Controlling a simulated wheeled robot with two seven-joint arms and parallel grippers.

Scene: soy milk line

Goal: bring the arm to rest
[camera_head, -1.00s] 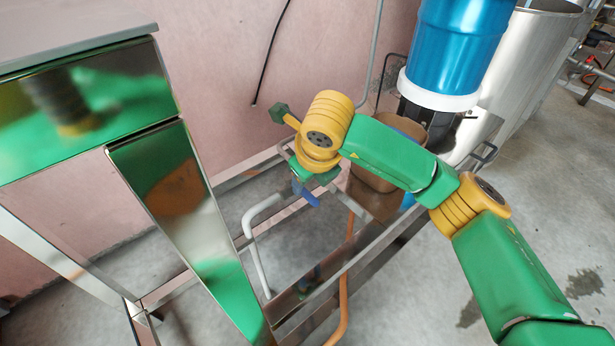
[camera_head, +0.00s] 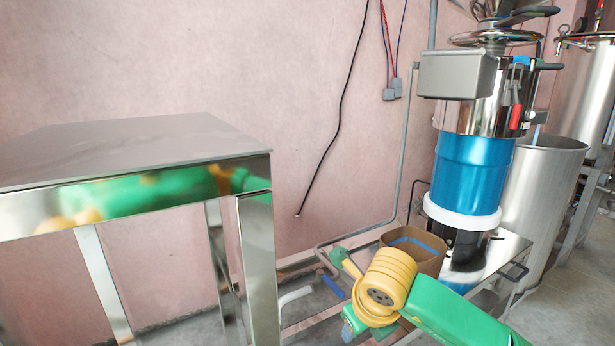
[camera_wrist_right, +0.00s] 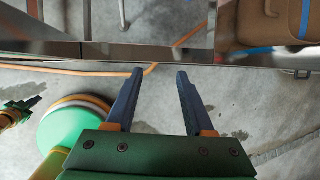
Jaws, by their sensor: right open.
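My right arm comes into the head view from the lower right, its yellow wrist in front of the low metal stand. In the head view the right gripper (camera_head: 334,284) shows partly beside the yellow wrist, with a blue finger visible. A small green part with a dark tip at the left of the right wrist view may be my left gripper; its jaws cannot be made out.
A steel table (camera_head: 130,145) stands at the left. A brown bucket (camera_head: 420,250) and a machine with a blue cylinder (camera_head: 468,170) stand on the low stand (camera_head: 506,252), close behind the right wrist. A steel vat (camera_head: 545,195) is at the right. An orange hose (camera_wrist_right: 95,73) lies beyond the fingers.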

